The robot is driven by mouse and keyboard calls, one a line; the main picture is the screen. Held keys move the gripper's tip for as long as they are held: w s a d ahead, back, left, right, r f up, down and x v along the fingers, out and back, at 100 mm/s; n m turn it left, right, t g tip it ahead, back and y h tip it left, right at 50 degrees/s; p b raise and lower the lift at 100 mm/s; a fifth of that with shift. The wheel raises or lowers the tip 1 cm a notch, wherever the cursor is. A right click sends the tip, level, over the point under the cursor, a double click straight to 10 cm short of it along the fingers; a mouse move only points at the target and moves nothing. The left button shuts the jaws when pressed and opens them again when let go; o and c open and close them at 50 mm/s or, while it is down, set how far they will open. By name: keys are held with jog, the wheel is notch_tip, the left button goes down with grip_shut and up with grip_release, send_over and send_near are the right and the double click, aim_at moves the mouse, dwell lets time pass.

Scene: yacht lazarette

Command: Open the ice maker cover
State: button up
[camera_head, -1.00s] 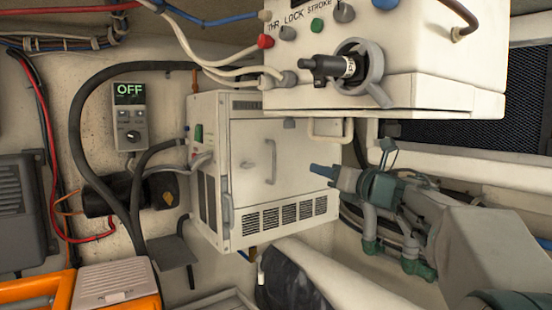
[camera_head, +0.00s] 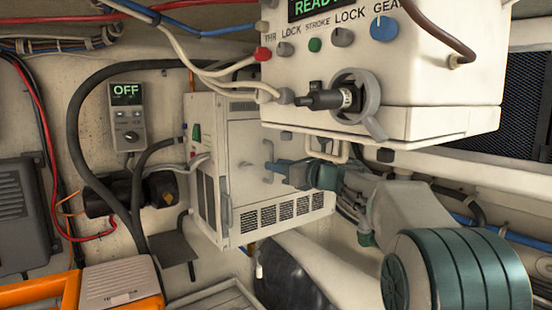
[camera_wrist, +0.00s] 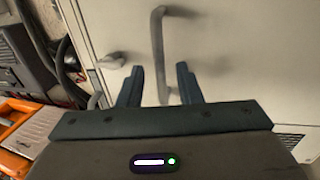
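The ice maker (camera_head: 207,165) is a white box with dark vent slots, mounted low at the centre of the head view. Its front cover (camera_head: 243,185) looks closed. A vertical bar handle (camera_head: 268,150) is on the cover, and my gripper hides its lower part in the head view. In the wrist view the handle (camera_wrist: 157,40) runs down between the fingers. My gripper (camera_head: 271,168) is at the handle, its dark fingers apart. In the wrist view one finger of my gripper (camera_wrist: 159,67) lies on each side of the bar, with visible gaps; contact cannot be seen.
A white control box (camera_head: 430,120) with knobs and a lever (camera_head: 325,100) overhangs my arm. A wall controller (camera_head: 127,118) reads OFF. Hoses and cables run along the left wall. An orange case (camera_head: 30,292) is at lower left.

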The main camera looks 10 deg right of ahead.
jog(key=shift+w+a, duration=0.5)
jog(key=shift+w, duration=0.05)
grip_shut()
jog(key=shift+s, duration=0.1)
